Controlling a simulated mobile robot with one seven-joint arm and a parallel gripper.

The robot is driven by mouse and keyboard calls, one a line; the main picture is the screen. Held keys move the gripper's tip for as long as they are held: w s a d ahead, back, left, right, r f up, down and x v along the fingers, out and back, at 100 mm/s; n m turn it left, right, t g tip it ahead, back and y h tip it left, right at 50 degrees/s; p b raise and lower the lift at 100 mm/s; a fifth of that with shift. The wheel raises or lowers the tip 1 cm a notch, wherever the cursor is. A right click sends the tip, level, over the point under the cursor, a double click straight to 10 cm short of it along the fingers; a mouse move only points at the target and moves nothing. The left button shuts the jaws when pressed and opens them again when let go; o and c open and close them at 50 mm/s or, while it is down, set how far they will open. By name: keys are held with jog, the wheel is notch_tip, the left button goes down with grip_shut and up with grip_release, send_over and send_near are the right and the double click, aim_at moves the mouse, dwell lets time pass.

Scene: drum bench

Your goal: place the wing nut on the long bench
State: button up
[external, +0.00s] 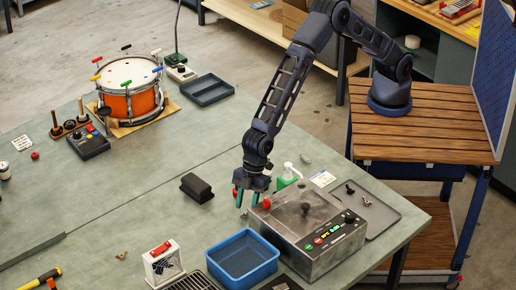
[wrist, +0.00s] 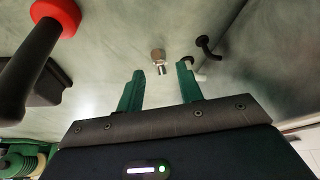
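A small brass-coloured piece (external: 121,255), which looks like the wing nut, lies on the long bench (external: 90,215) at the front left; it is too small to be sure. My gripper (external: 243,200) is above the bench, left of the grey control box and well to the right of that piece. In the wrist view my gripper (wrist: 158,92) is open, its green fingers apart with nothing between them. A small metal fitting (wrist: 159,62) lies beyond the fingertips, and a dark hook-like piece (wrist: 207,47) is right of it.
The grey control box (external: 310,232), blue bin (external: 242,259) and green bottle (external: 288,176) stand close to my gripper. A black block (external: 197,188) lies to its left. A drum (external: 131,91) stands at the back left. The left-middle bench has free room.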

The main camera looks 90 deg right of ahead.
jog(key=shift+x, duration=1)
jog(key=shift+c, duration=0.5)
grip_shut()
jog(key=shift+r, duration=0.1)
